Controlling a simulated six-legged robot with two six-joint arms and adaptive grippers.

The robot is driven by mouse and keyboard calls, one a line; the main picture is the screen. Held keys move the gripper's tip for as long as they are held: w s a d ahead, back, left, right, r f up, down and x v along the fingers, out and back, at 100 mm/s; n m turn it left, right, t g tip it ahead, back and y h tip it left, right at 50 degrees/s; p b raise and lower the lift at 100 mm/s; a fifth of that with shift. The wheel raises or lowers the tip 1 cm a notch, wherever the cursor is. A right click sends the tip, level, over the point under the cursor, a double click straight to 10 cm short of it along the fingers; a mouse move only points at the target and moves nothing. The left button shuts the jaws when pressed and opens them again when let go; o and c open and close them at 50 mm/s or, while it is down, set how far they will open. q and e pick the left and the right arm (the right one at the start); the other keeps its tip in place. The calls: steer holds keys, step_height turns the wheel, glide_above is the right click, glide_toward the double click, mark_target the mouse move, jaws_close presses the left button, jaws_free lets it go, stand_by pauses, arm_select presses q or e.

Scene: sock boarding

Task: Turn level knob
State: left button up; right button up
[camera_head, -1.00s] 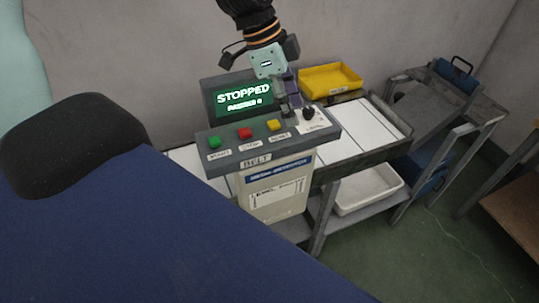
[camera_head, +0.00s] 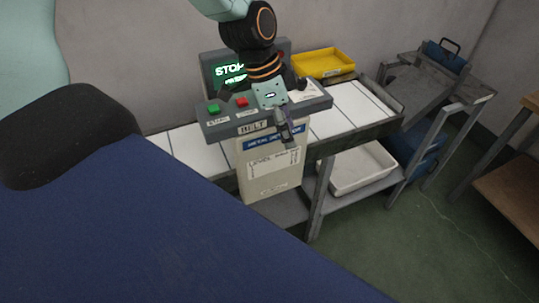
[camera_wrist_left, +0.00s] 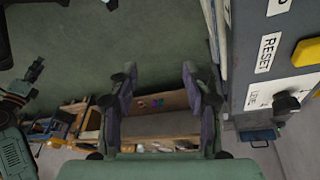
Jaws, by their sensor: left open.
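The level knob (camera_wrist_left: 287,104) is a black knob on a white label plate on the grey control panel, at the right of the left wrist view. In the head view its white label plate (camera_head: 308,92) shows at the panel's right end. My left gripper (camera_head: 290,141) is in front of the panel, below its front edge and apart from the knob. In the left wrist view my left gripper (camera_wrist_left: 158,90) is open, with nothing between its fingers, and the knob lies to its right.
The control panel (camera_head: 226,128) carries a green button (camera_head: 213,108), a red button (camera_head: 241,101) and a yellow button (camera_wrist_left: 305,52). A screen (camera_head: 228,72) stands behind it, partly hidden by my arm. A yellow tray (camera_head: 322,62) and a white bin (camera_head: 357,168) are to the right.

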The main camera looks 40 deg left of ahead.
arm_select(q)
steer(key=s+f+n+b, duration=0.2)
steer(key=s+f, duration=0.2)
steer(key=f, duration=0.6)
steer(key=s+d+f+n+g+y+b, duration=0.1)
steer(key=s+f+n+b, duration=0.2)
steer(key=f, duration=0.7)
steer(key=shift+s+y+b, duration=0.3)
steer(key=shift+s, duration=0.25)
arm_select(e)
steer(key=f, duration=0.6)
steer(key=shift+w+a, duration=0.25)
steer(key=shift+a, duration=0.15)
